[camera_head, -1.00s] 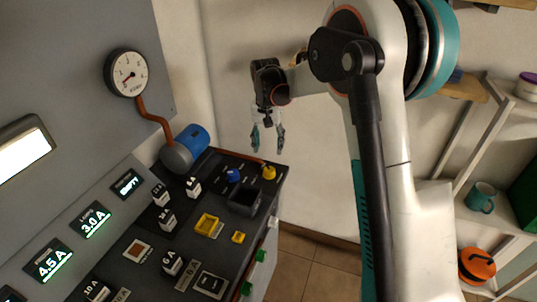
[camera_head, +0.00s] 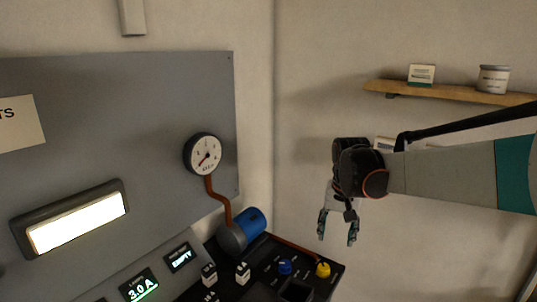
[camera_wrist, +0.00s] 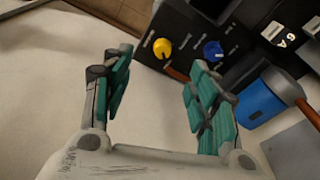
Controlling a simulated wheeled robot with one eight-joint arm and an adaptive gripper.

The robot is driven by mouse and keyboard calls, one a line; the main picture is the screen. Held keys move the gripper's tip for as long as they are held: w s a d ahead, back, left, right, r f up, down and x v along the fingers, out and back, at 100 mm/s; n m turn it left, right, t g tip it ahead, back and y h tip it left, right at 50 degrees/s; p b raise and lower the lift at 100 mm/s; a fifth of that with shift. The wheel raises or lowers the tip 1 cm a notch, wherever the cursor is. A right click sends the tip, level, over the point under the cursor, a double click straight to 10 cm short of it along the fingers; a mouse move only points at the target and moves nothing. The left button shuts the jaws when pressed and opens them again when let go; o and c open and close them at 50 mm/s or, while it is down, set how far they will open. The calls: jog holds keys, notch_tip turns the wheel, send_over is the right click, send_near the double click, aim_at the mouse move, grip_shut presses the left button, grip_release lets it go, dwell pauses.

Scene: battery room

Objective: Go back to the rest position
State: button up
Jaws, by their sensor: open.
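My gripper (camera_head: 338,228) hangs from the end of my arm in front of the bare wall, to the right of the control panel and above the level of its knobs. Its two teal-padded fingers point down in the head view. In the wrist view my gripper (camera_wrist: 160,95) shows its fingers wide apart with nothing between them. Beyond the fingertips is the console (camera_wrist: 180,20) with a yellow knob (camera_wrist: 162,48) and a blue knob (camera_wrist: 213,51). The gripper appears apart from all of them.
A gauge (camera_head: 203,154) with a copper pipe (camera_head: 219,200) and a blue cylinder (camera_head: 249,221) stands left of my gripper. A wall shelf (camera_head: 440,94) with a small box (camera_head: 421,75) and a pot (camera_head: 494,79) is at upper right.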

jog(key=s+r+n+t, duration=0.1)
jog(key=s+r, duration=0.1)
jog(key=s, duration=0.5)
jog(key=s+r+n+t, duration=0.1)
jog(key=s+r+t, duration=0.15)
jog(key=s, duration=0.45)
jog(key=s+f+n+t, duration=0.1)
jog(key=s+f+t, duration=0.1)
jog(key=s, duration=1)
jog(key=shift+d+f+n, duration=0.25)
jog(key=shift+f+n, duration=0.15)
jog(key=shift+f, duration=0.15)
